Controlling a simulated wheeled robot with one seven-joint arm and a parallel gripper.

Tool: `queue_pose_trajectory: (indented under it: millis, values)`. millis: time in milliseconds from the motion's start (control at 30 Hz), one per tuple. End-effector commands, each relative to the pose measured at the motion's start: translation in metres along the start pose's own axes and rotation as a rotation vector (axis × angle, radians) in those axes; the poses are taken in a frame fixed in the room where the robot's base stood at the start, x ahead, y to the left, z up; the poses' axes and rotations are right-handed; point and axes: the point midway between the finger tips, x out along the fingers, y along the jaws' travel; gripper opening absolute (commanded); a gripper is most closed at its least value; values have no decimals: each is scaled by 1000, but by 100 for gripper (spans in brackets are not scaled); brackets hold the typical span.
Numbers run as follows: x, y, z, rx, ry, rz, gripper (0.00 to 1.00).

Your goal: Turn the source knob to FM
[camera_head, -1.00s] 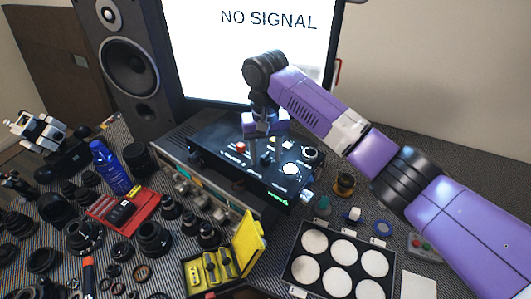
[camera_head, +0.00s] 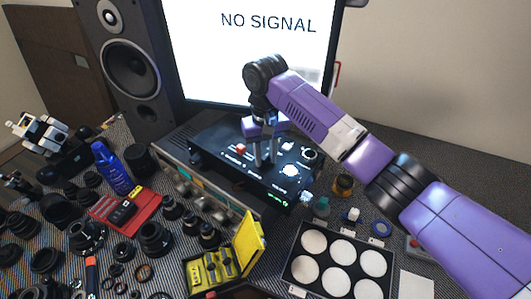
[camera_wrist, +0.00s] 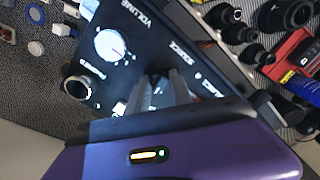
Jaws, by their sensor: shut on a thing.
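A black box (camera_head: 215,142) with white lettering on its top panel lies below the screen. My gripper (camera_head: 265,162) reaches down to this panel from above. In the wrist view its two fingers (camera_wrist: 163,88) are close together beside the SOURCE label. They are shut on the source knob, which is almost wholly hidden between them. Its pointer and the FM mark cannot be made out. The large white volume knob (camera_head: 290,170) stands to the right of the fingers, and it also shows in the wrist view (camera_wrist: 111,45).
A red button (camera_head: 240,149) is left of the fingers on the panel. A silver unit (camera_head: 172,157) with knobs is at the box's left. A monitor (camera_head: 235,60) stands behind. A yellow case (camera_head: 247,243), a tray of white discs (camera_head: 290,270) and several lenses crowd the front.

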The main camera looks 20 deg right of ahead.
Motion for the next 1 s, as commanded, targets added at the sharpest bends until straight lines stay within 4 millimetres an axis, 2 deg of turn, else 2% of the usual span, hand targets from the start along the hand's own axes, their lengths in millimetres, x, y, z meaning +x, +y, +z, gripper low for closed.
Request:
queue_pose_trajectory:
  millis: [600, 1000]
  values:
    - [-2, 0, 0, -455, 0, -1, 0]
    - [0, 0, 0, -565, 0, 0, 0]
